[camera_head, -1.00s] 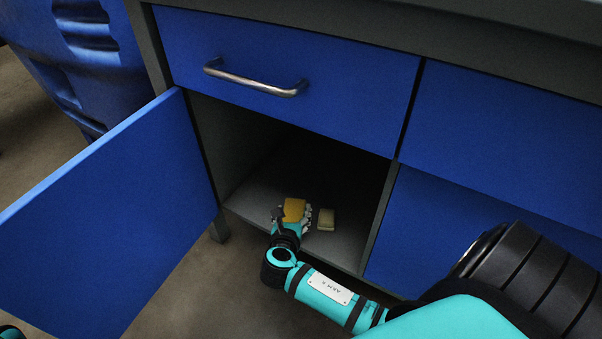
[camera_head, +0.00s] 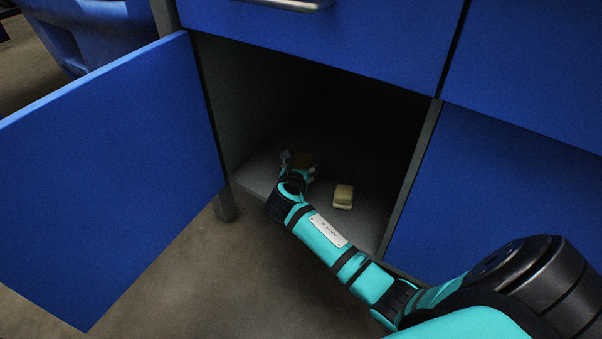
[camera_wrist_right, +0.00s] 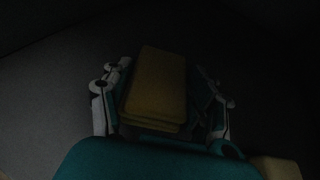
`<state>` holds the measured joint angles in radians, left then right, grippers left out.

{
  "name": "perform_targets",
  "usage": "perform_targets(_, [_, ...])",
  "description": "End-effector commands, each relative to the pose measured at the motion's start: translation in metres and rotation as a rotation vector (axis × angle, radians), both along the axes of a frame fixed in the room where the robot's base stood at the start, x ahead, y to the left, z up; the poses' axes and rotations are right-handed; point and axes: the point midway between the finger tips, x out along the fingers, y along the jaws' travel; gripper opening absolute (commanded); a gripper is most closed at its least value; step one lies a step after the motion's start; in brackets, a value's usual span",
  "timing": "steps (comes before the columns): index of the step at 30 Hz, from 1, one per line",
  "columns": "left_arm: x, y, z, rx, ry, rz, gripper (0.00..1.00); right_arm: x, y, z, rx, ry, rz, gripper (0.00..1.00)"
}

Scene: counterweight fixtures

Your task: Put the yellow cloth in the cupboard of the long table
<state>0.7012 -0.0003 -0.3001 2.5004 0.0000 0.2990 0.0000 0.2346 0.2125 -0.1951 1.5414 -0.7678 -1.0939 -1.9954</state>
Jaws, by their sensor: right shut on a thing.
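The yellow cloth (camera_wrist_right: 157,84) is folded and sits between the fingers of my right gripper (camera_wrist_right: 160,105) in the right wrist view. In the head view my right gripper (camera_head: 300,164) reaches inside the open cupboard (camera_head: 262,183), and the cloth (camera_head: 304,158) shows dimly there in the shade. The gripper is shut on the cloth. I cannot tell whether the cloth touches the cupboard floor. My left gripper is not in view.
A pale yellow block-like item (camera_head: 343,196) lies on the cupboard floor to the right of my gripper. The blue door (camera_head: 110,185) stands open at the left. A closed drawer (camera_head: 330,40) is above the opening. A blue bin (camera_head: 95,35) stands at the back left.

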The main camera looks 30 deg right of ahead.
Motion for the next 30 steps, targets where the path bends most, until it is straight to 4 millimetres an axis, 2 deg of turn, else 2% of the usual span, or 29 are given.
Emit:
perform_targets(10, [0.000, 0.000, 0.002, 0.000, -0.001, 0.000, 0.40, 0.000, 0.000, -0.001, -0.001, 0.000, 0.000, 0.27])
perform_targets(11, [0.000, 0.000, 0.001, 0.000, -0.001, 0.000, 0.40, 0.000, 0.000, -0.001, -0.001, -0.002, 0.001, 0.62])
perform_targets(16, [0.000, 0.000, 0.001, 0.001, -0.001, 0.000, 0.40, 0.000, 0.000, -0.001, -0.001, -0.002, 0.000, 0.83])
perform_targets(26, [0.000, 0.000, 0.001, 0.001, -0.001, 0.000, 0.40, 0.000, 0.001, 0.002, 0.000, -0.001, 0.000, 0.83])
perform_targets(30, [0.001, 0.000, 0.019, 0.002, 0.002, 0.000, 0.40, -0.013, 0.013, 0.013, 0.001, 0.001, 0.002, 0.83])
